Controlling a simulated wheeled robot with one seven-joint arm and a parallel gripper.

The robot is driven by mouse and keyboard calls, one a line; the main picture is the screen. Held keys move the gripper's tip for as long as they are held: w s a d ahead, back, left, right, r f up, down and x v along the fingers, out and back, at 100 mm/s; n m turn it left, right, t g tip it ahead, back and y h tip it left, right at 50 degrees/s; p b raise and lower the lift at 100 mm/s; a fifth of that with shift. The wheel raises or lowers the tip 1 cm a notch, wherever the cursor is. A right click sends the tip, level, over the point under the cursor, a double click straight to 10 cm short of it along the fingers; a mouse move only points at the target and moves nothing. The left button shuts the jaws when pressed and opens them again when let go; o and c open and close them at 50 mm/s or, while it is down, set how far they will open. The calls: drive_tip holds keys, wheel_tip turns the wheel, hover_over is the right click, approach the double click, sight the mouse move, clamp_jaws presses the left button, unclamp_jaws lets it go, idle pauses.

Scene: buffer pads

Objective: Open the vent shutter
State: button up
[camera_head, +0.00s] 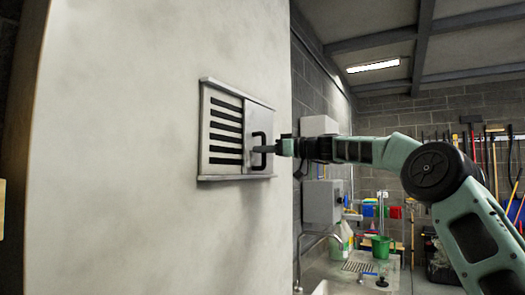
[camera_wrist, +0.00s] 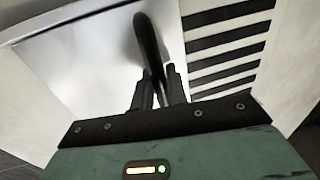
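The vent (camera_head: 224,176) is a metal frame on the pale wall, with several dark slots showing on its left. A smooth shutter plate (camera_head: 260,115) covers its right part and carries a black upright handle (camera_head: 257,164). My gripper (camera_head: 268,149) reaches in from the right at the handle's mid-height. In the wrist view, the handle (camera_wrist: 148,42) runs down between the two fingertips (camera_wrist: 158,80), which are closed on it. The plate (camera_wrist: 85,55) lies left of the handle there, and the slots (camera_wrist: 225,40) lie right. The handle's lower part is hidden by the fingers.
The pale wall (camera_head: 130,120) is bare around the vent and ends just right of it. Beyond are a grey box (camera_head: 322,202), a sink counter (camera_head: 370,270) with a green jug (camera_head: 381,247), and hanging tools further back.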

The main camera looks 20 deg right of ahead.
drive_tip(key=o, duration=0.3)
drive_tip(key=b+v, duration=0.8)
drive_tip(key=v, duration=0.9)
drive_tip(key=shift+s+d+b, duration=0.15)
drive_tip(key=shift+s+b, duration=0.05)
drive_tip(key=shift+b, duration=0.2)
